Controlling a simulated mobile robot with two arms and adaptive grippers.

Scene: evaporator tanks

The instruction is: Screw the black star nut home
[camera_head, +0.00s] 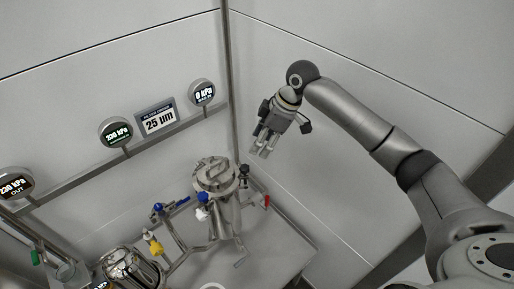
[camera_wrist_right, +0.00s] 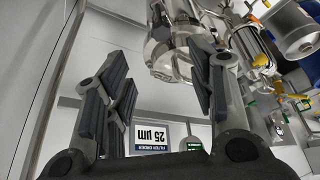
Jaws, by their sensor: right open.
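A small black knob (camera_head: 244,169), which looks like the black star nut, stands at the right edge of the lid of the steel tank (camera_head: 215,175) in the head view. It is too small there to tell how it sits on its thread. My right gripper (camera_head: 264,148) hangs above and to the right of it, apart from it and pointing down. In the wrist view the right gripper (camera_wrist_right: 160,85) has its fingers wide apart with nothing between them. My left gripper is not in view.
A red-handled valve (camera_head: 267,201) is right of the tank; blue valve handles (camera_head: 180,206) and a yellow one (camera_head: 154,246) are left. A rail with gauges (camera_head: 115,132) and a "25 µm" sign (camera_head: 157,119) runs along the left wall. Space around the right gripper is clear.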

